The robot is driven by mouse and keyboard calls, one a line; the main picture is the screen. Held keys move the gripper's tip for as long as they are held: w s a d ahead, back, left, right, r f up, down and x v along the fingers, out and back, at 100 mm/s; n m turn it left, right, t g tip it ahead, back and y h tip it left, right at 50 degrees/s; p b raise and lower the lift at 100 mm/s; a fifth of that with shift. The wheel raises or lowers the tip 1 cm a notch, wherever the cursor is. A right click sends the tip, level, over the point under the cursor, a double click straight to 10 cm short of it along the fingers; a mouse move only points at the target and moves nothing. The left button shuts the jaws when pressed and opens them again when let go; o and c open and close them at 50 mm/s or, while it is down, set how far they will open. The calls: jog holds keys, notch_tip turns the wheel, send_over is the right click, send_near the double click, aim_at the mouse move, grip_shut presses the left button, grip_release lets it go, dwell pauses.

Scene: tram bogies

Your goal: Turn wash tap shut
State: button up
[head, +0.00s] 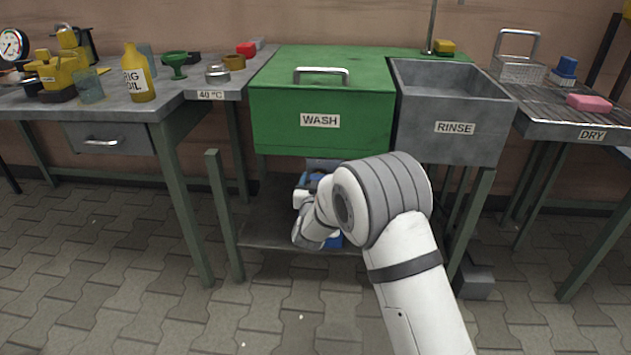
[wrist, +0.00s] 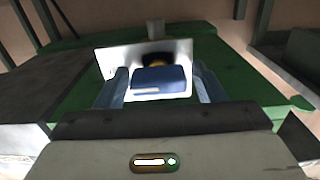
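The wash tank (head: 280,125) is a green box with a closed lid, a handle on top and a WASH label. In the wrist view I look at its green side or underside. A pale plate (wrist: 112,62) there carries a dark and yellow round fitting (wrist: 155,60) with a blue block (wrist: 158,79), which looks like the wash tap's handle. My gripper (wrist: 163,84) is open, one finger on each side of the blue block, with narrow gaps showing. I cannot tell if either finger touches it. In the head view my arm largely hides the gripper and tap below the tank.
The grey RINSE tank (head: 450,108) stands close on the right. A lower shelf (head: 262,236) lies under the tanks, with a blue item (head: 335,241) partly hidden by my arm. Table legs stand left and right. A grey block (head: 475,282) sits on the floor.

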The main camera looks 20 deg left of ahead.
jog(key=shift+o, duration=0.6)
jog(key=p+v, duration=0.2)
jog(key=v, duration=0.5)
jog(key=shift+s+p, duration=0.35)
jog(key=shift+p, duration=0.05)
jog(key=shift+d+r, duration=0.1)
jog(key=s+d+r+g+p, duration=0.1)
jog(key=d+r+g+p, duration=0.1)
jog(key=d+r+p, duration=0.55)
jog(key=d+r+g+p, duration=0.2)
jog(key=d+r+p, duration=0.25)
jog(key=r, duration=0.55)
jog(key=s+d+r+g+p, duration=0.1)
jog(key=d+r+g+p, duration=0.1)
jog(key=d+r+p, duration=0.55)
jog(key=s+d+r+m+g+h+p, duration=0.1)
jog(key=s+d+r+g+p, duration=0.2)
jog(key=s+d+r+p, duration=0.3)
jog(key=s+d+r+g+h+p, duration=0.2)
jog(key=s+d+r+p, duration=0.4)
jog(key=s+r, duration=0.3)
jog(key=s+d+r+m+g+h+p, duration=0.1)
jog(key=s+d+r+g+p, duration=0.2)
jog(key=s, duration=1)
jog(key=d+r+p, duration=0.3)
jog(key=d+r, duration=0.1)
jog(key=r, duration=0.1)
jog(key=shift+d+m+g, duration=0.3)
jog(key=shift+d+g, duration=0.05)
jog(key=shift+g, duration=0.05)
